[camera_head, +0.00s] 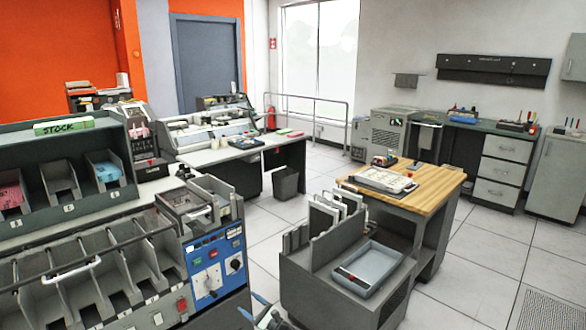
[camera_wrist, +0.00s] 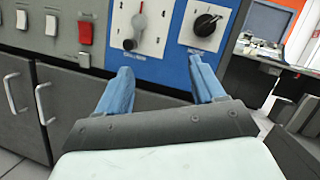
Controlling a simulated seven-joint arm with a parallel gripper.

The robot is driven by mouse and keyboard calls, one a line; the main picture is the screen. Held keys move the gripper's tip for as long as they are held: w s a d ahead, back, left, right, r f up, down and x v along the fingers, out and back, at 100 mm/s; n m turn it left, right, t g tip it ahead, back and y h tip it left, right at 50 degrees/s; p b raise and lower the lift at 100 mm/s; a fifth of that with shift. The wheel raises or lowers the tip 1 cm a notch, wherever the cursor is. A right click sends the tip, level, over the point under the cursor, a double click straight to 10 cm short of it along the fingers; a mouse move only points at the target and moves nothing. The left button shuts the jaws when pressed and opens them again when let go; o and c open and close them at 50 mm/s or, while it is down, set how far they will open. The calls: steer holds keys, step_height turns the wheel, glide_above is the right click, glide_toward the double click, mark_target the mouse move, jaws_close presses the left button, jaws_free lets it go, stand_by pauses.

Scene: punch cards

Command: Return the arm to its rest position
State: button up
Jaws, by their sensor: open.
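My gripper (camera_wrist: 160,66) shows in the wrist view with its two blue fingers spread wide apart and nothing between them. I cannot tell whether the fingertips touch the panel. In the head view only a small part of my arm shows at the bottom edge, below the same blue panel (camera_head: 207,258); the gripper's fingers are mostly cut off there.
The grey card sorter (camera_head: 95,270) with open pockets stands at left. A grey cart with a blue-grey tray (camera_head: 365,268) is to the right, beside a wood-topped table (camera_head: 425,180). Cabinet handles (camera_wrist: 42,100) are left of the gripper.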

steer(key=s+d+f+n+g+h, duration=0.25)
steer(key=s+f+n+g, duration=0.25)
steer(key=s, duration=0.4)
steer(key=s+d+f+n+g+h, duration=0.1)
steer(key=s+f+n+g+h, duration=0.25)
steer(key=s+f+n, duration=0.35)
steer(key=s+d+f+n+g+h, duration=0.1)
steer(key=s+f+n+g+h, duration=0.25)
steer(key=s, duration=0.65)
steer(key=s+d+f+n+g+h, duration=0.2)
steer(key=s+d+g+h, duration=0.1)
steer(key=s+d, duration=1.1)
steer(key=s+d+f+n+g+h, duration=0.2)
steer(key=s+d+h, duration=0.3)
steer(key=s+d, duration=1)
steer(key=s+g, duration=0.1)
steer(key=s, duration=0.6)
steer(key=shift+s+f+h, duration=0.2)
steer(key=shift+f+h, duration=0.15)
steer(key=shift+f, duration=0.05)
steer(key=shift+o, duration=0.2)
